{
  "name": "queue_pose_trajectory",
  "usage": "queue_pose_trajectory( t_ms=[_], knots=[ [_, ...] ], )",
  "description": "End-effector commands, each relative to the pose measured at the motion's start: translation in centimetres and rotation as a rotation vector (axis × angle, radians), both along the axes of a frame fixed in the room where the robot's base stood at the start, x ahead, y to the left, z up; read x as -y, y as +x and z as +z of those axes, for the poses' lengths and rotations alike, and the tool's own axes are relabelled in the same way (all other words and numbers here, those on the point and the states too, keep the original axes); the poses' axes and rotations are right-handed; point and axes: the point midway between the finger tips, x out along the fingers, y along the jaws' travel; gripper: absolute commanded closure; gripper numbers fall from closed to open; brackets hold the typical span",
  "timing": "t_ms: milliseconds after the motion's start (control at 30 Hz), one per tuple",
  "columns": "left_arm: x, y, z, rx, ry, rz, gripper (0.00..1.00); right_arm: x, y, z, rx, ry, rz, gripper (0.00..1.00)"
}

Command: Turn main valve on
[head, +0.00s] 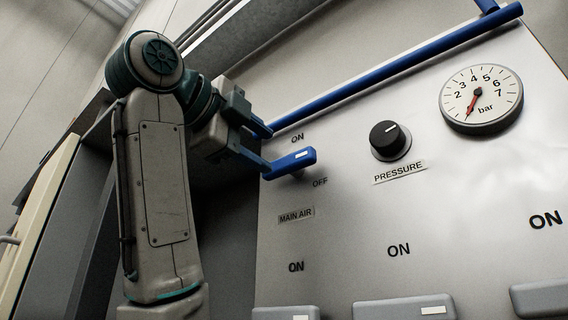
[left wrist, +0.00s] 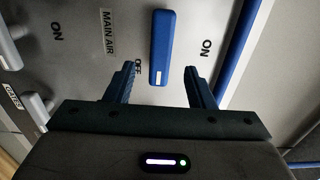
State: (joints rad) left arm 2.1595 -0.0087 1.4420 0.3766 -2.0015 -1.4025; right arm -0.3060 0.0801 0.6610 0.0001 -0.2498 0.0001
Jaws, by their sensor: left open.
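The main air valve has a blue lever handle (head: 290,163) with a white mark at its right end, on the pale panel. In the head view it lies sideways, its marked end just above the OFF label (head: 320,183); the ON label (head: 297,138) is higher. My left gripper (head: 268,150) is open in front of the panel at the handle's left. In the left wrist view the handle (left wrist: 162,45) stands beyond and between the spread fingers (left wrist: 161,70), with gaps on both sides. I cannot tell its depth between them. My right gripper is not in view.
A MAIN AIR label (head: 296,216) sits below the handle. A black PRESSURE knob (head: 390,140) and a bar gauge (head: 481,99) are to the right. Grey handles (head: 404,311) line the lower panel. A blue rail (head: 400,66) runs along the top edge.

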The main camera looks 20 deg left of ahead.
Motion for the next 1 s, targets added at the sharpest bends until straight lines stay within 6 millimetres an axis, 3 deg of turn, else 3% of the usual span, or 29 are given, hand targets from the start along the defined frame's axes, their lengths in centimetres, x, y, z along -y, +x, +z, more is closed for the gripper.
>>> queue_pose_trajectory(
  t_ms=[33, 133, 400, 833, 1000],
  knots=[
    [0.2, 0.6, 0.7, -0.001, 0.0, -0.001, 0.51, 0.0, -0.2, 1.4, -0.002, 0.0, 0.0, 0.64],
    [0.5, 1.4, 0.6, 0.0, 0.0, -0.001, 0.51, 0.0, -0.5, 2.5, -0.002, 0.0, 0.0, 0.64],
    [2.0, 5.4, 0.2, -0.001, -0.001, -0.001, 0.51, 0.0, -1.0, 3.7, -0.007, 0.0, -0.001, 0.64],
    [2.3, 6.2, 0.0, 0.001, 0.0, 0.0, 0.51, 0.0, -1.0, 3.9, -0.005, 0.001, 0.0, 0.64],
    [2.2, 6.2, 0.0, 0.0, 0.0, 0.0, 0.84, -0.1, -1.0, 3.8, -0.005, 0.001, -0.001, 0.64]
  ],
)
